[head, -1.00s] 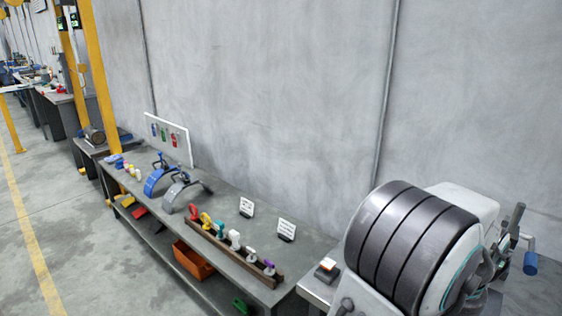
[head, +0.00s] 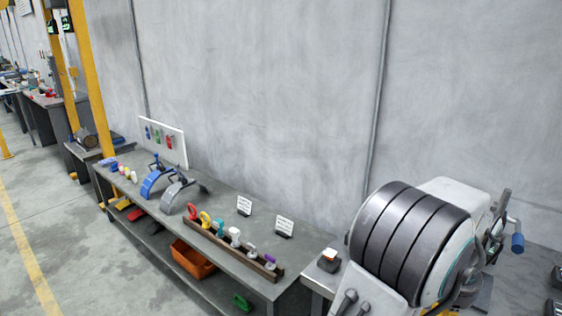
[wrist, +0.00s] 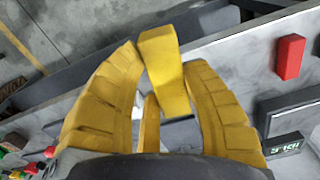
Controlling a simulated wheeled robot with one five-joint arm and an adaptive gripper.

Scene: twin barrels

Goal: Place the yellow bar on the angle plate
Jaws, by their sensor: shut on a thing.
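The yellow bar (wrist: 160,58) is between the yellow fingers of my gripper (wrist: 165,110) in the wrist view. My gripper is shut on it, and the bar sticks out past the fingertips toward the top of the picture. The fingers and palm hide part of its lower end. My gripper does not show in the head view. I cannot pick out the angle plate for sure in either view.
A red block (wrist: 290,57) and a dark box with a lit display (wrist: 284,146) lie right of my gripper. In the head view, a long bench (head: 228,258) holds a rack of coloured-handled tools (head: 225,242). A large ribbed barrel machine (head: 405,240) stands at right.

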